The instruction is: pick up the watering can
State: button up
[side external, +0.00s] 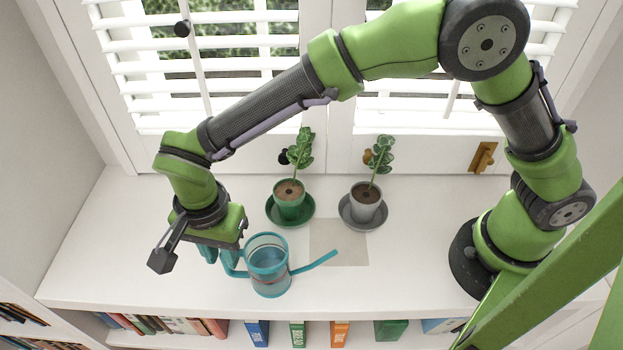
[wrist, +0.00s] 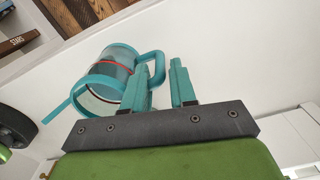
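The watering can (side external: 268,267) stands on the white shelf. It has a see-through blue body, teal rims, a red band, a spout pointing right and a handle on the left. It also shows in the wrist view (wrist: 113,68). My gripper (side external: 216,259) is low over the shelf at the handle side. In the wrist view, my gripper (wrist: 157,66) has its two teal fingers apart. The handle (wrist: 158,66) shows in the gap between the fingertips, and the left finger covers part of the can. I cannot tell whether either finger touches the handle.
A green pot with a plant (side external: 290,198) and a grey pot with a plant (side external: 366,200) stand on saucers behind the can, near the shuttered window. A flat beige square (side external: 339,242) lies right of the can.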

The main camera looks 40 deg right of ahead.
aim_at(231, 276)
notch_tip(231, 276, down, 4)
jog(key=shift+d+f, duration=0.1)
grip_shut()
